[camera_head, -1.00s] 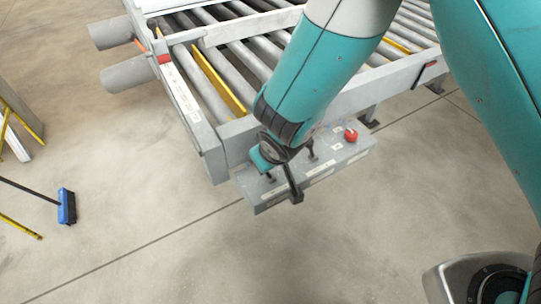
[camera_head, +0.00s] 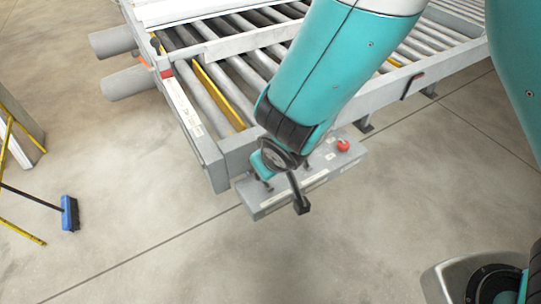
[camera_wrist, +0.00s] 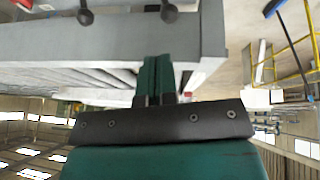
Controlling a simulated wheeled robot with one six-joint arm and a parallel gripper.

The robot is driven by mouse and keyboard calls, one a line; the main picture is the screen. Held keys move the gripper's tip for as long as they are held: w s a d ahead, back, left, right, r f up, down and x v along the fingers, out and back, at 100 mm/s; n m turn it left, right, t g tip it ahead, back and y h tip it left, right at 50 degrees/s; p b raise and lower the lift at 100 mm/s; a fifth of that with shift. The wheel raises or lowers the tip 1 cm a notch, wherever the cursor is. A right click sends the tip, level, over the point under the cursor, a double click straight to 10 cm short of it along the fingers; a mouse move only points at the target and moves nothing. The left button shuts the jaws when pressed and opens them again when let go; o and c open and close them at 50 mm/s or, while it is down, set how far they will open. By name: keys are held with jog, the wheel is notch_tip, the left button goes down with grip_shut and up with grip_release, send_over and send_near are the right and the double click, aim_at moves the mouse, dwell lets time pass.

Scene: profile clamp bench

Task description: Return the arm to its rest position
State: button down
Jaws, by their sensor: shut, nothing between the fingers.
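My teal arm (camera_head: 325,70) reaches down from the top right in the head view, in front of the roller conveyor. My gripper (camera_wrist: 156,65) shows in the wrist view with its two dark green fingers together, shut and empty. In the head view the end of my arm is over the grey control box (camera_head: 325,172) at the conveyor's near end; the fingertips are hard to make out there. A dark bar by my wrist overlaps the box in the picture. I cannot tell whether my gripper touches the box.
The roller conveyor (camera_head: 222,157) fills the upper middle, with yellow strips between rollers. The box has a red button (camera_head: 343,145) and small dark levers. A blue broom (camera_head: 70,213) and yellow railing (camera_head: 22,232) are at the left. The floor in front is clear.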

jog(key=shift+d, duration=0.1)
jog(key=s+d+r+g+y+b, duration=0.2)
jog(key=s+d+r+g+b, duration=0.3)
jog(key=s+d+r+b, duration=0.4)
jog(key=s+d+r, duration=0.3)
jog(key=s+d, duration=0.1)
jog(key=s, duration=0.2)
jog(key=shift+d+y, duration=0.2)
jog(key=shift+y, duration=0.1)
dwell(1.3)
